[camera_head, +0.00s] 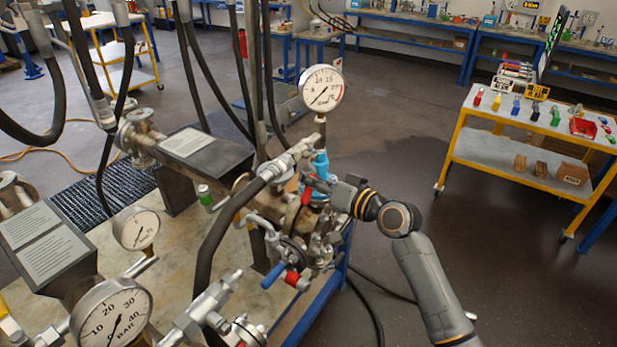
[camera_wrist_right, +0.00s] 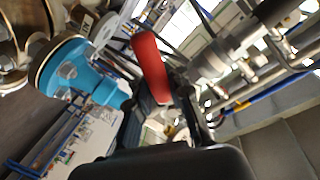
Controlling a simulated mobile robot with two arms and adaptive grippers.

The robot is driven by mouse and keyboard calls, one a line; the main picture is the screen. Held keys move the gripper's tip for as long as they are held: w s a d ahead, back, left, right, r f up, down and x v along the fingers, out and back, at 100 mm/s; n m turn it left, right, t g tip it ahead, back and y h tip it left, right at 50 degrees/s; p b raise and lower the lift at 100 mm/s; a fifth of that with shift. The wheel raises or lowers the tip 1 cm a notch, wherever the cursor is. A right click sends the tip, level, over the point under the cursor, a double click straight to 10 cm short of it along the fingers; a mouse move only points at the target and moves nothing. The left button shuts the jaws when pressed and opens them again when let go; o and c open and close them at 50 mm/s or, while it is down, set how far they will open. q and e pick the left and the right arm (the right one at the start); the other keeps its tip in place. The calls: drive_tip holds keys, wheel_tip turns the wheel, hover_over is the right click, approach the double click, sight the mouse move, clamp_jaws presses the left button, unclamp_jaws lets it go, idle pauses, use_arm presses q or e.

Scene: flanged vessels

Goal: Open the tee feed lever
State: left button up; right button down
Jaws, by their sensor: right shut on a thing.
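A red lever handle (camera_head: 307,193) is at the blue fitting (camera_head: 321,162) below the upright pressure gauge. My right gripper (camera_head: 318,183) reaches in from the right and is shut on this red lever. In the right wrist view the red lever (camera_wrist_right: 149,65) sticks out past the dark gripper fingers (camera_wrist_right: 155,105), tilted. A blue valve body (camera_wrist_right: 75,72) is at its left there. I cannot tell from the frames which end of its travel the lever is at. My left gripper is not in view.
A round gauge (camera_head: 321,88) stands just above the gripper. Black hoses (camera_head: 222,233) cross the pipework at left. A blue-handled lever (camera_head: 274,276) and another red handle (camera_head: 293,278) are lower down. A trolley (camera_head: 480,152) stands at right; floor between is clear.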

drive_tip(key=shift+d+f, duration=0.1)
drive_tip(key=shift+f, duration=0.2)
drive_tip(key=c, duration=1.5)
unclamp_jaws()
drive_tip(key=shift+d, duration=0.1)
drive_tip(key=shift+o, duration=1.2)
drive_tip(key=shift+s+d+r, duration=0.15)
drive_tip(key=shift+s, duration=0.05)
drive_tip(key=shift+d+r, duration=0.1)
drive_tip(key=shift+r, duration=0.05)
drive_tip(key=shift+s+d, duration=0.15)
drive_tip(key=shift+s, duration=0.1)
drive_tip(key=v, duration=1.1)
drive_tip(key=shift+s+d, duration=0.2)
